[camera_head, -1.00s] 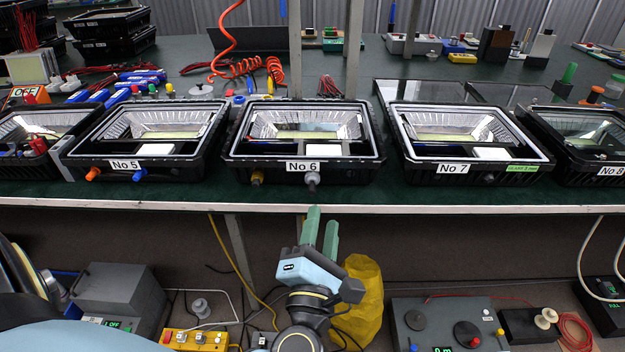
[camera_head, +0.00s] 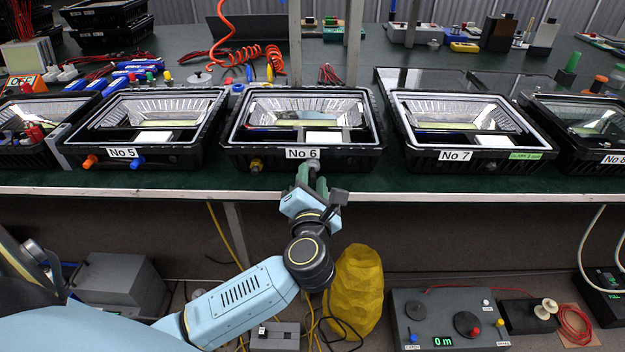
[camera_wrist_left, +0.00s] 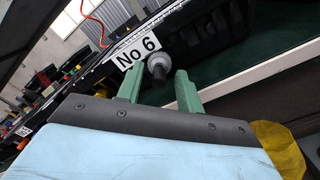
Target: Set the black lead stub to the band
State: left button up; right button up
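Floodlight housing No 6 (camera_head: 350,160) stands at the bench edge. A grey round gland or stub (camera_head: 315,164) sticks out of its front below the label; it also shows in the wrist view (camera_wrist_left: 158,66). I cannot make out a separate black lead or a band on it. My left gripper (camera_head: 311,182) is just in front of it. In the wrist view my left gripper (camera_wrist_left: 158,85) has its green fingers apart, one on each side of the stub, with gaps visible. The right gripper is not in view.
A brass-yellow gland (camera_head: 256,164) sits left on the same housing. Housings No 5 (camera_head: 190,158) and No 7 (camera_head: 415,160) stand on either side. The bench's pale front edge (camera_head: 450,197) runs under them. A yellow bag (camera_head: 356,290) is below.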

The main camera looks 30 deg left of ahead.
pick_arm(q)
jog(key=shift+w+a, duration=0.35)
jog(key=shift+w, duration=0.2)
grip_shut()
